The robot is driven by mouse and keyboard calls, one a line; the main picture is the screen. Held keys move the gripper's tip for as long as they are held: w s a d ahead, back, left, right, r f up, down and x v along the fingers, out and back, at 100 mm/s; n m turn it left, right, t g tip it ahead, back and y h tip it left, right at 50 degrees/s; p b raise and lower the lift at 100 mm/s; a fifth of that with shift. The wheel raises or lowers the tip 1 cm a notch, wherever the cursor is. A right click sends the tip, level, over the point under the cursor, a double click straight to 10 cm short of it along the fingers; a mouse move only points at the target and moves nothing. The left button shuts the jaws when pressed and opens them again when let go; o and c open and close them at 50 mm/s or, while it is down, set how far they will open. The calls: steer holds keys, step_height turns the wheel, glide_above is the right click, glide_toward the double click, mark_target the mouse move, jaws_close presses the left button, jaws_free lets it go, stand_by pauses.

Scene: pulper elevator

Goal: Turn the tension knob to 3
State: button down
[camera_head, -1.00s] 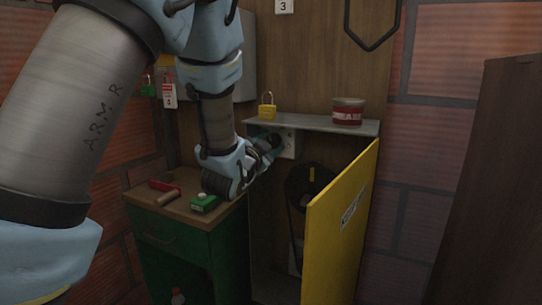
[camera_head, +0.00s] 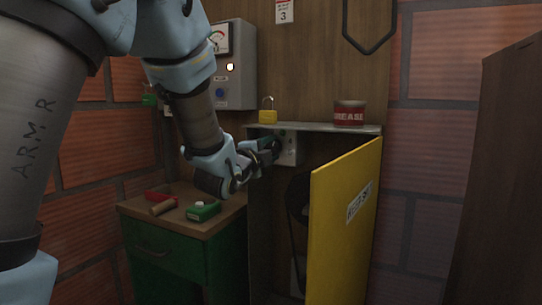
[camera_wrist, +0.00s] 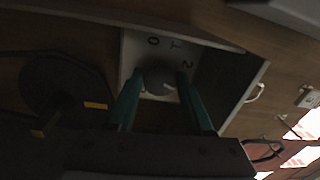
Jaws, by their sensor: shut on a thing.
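The tension knob (camera_wrist: 158,76) is a dark round knob on a pale dial plate (camera_wrist: 133,48), seen in the wrist view. The plate bears marks that read like 0, 1 and 2; the lower part is hidden or too dark to read. A small pale mark shows on the knob's lower right. My gripper (camera_wrist: 161,80) has its two teal fingers shut on the knob, one at each side. In the head view my gripper (camera_head: 268,148) reaches the plate (camera_head: 288,150) inside the cabinet top and hides the knob.
The cabinet's yellow door (camera_head: 340,225) stands open at right. A padlock (camera_head: 268,112) and a red tin (camera_head: 349,113) stand on the cabinet top (camera_head: 315,127). A green bench (camera_head: 165,245) with small tools is at left. A sign with a 3 (camera_head: 285,12) hangs above.

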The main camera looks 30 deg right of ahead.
steer(key=shift+m, duration=0.3)
steer(key=shift+c, duration=1.4)
jaws_free()
steer(key=b+v, duration=0.2)
steer(key=v, duration=0.8)
steer(key=shift+s+a, duration=0.25)
steer(key=shift+a, duration=0.05)
